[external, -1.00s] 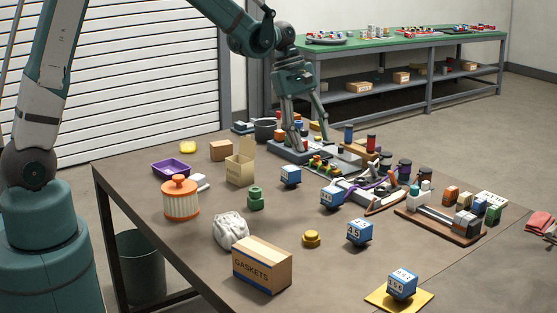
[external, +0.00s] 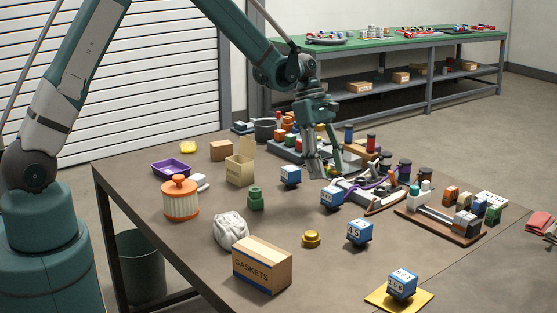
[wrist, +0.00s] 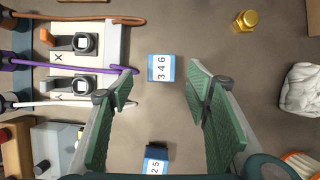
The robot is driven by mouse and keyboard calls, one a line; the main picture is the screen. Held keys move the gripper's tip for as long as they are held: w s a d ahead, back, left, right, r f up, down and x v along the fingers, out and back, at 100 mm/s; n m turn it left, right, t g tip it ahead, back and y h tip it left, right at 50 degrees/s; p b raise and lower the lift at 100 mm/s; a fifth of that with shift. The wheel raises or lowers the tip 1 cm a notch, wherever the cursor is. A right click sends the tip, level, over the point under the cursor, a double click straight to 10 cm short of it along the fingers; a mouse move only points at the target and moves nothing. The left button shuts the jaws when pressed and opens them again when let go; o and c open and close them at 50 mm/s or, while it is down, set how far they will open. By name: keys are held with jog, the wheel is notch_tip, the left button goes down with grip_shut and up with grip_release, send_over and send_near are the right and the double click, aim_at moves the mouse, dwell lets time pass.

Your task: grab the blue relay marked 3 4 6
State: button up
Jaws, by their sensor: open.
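The blue relay marked 3 4 6 (wrist: 161,69) sits on the brown table, its white label facing up, in the upper middle of the wrist view. In the external view the relay (external: 331,198) appears to be the blue cube beside the purple hose. My gripper (wrist: 162,88) is open and empty; its green-padded fingers stand apart on either side of the relay's line, not touching it. In the external view my gripper (external: 322,175) hangs pointing down, just above and behind the relay. A second blue relay (wrist: 156,162), label partly hidden and ending in 2 5, lies at the bottom.
A light board (wrist: 92,20) with hoses, including a purple hose (wrist: 70,66), lies close left of the relay. Other blue relays (external: 360,232) (external: 402,284) stand nearer the camera.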

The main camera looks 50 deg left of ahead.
aim_at(332, 189)
jog(key=shift+f, duration=0.1)
jog(key=shift+x, duration=1.2)
jog(key=shift+d+f, duration=0.1)
jog(key=shift+b+x, duration=0.45)
jog(key=shift+x, duration=2.05)
jog(key=shift+s, duration=0.1)
jog(key=shift+c, duration=0.7)
jog(key=c, duration=0.9)
